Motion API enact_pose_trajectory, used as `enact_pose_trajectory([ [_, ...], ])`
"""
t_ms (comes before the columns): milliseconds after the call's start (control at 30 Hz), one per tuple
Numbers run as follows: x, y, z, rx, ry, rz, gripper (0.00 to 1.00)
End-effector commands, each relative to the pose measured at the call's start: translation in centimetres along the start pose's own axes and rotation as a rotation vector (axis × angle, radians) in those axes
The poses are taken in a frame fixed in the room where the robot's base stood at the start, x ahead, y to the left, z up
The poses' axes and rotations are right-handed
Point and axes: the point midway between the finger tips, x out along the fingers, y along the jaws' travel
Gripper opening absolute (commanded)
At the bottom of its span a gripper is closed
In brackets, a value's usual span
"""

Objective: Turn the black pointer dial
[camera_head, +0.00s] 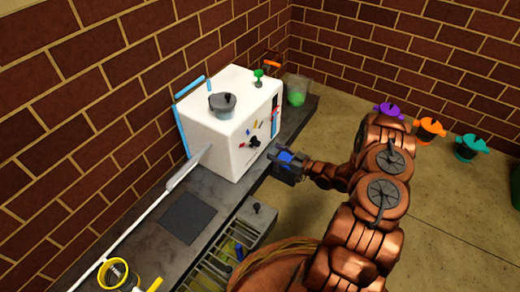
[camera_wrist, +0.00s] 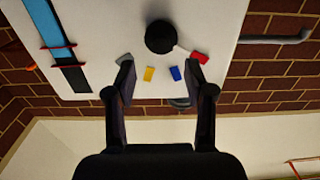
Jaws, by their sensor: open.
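The black pointer dial (camera_head: 254,142) is on the front face of the white box (camera_head: 222,140). In the wrist view the dial (camera_wrist: 160,37) is a round black knob, with a thin pointer reaching toward the red mark (camera_wrist: 200,57). A yellow mark (camera_wrist: 149,74) and a blue mark (camera_wrist: 175,73) also lie around it. My gripper (camera_head: 284,158) is in front of the box face, to the lower right of the dial. In the wrist view my gripper (camera_wrist: 160,66) is open and empty, its fingers apart and the dial seen just beyond the gap between the tips.
The box stands on a dark counter (camera_head: 188,218) against a brick wall. A grey knobbed piece (camera_head: 222,104) and a green piece (camera_head: 258,76) are on its top. A grey handle (camera_wrist: 277,38) sticks out from the box side. Purple (camera_head: 388,110), orange (camera_head: 430,130) and teal pots (camera_head: 470,148) stand at right.

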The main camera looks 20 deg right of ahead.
Motion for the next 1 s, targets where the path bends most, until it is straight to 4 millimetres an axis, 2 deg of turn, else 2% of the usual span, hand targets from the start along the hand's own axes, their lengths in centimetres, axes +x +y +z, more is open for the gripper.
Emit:
enact_pose_trajectory([
  [167, 0.9, -0.2, 0.1, 0.002, 0.010, -0.005, 0.54],
  [633, 6.5, -0.2, 0.2, 0.001, 0.007, -0.005, 0.54],
  [800, 7.5, -0.2, 0.1, 0.002, 0.007, -0.003, 0.54],
  [1000, 7.8, -0.2, 0.0, 0.002, 0.007, -0.003, 0.54],
])
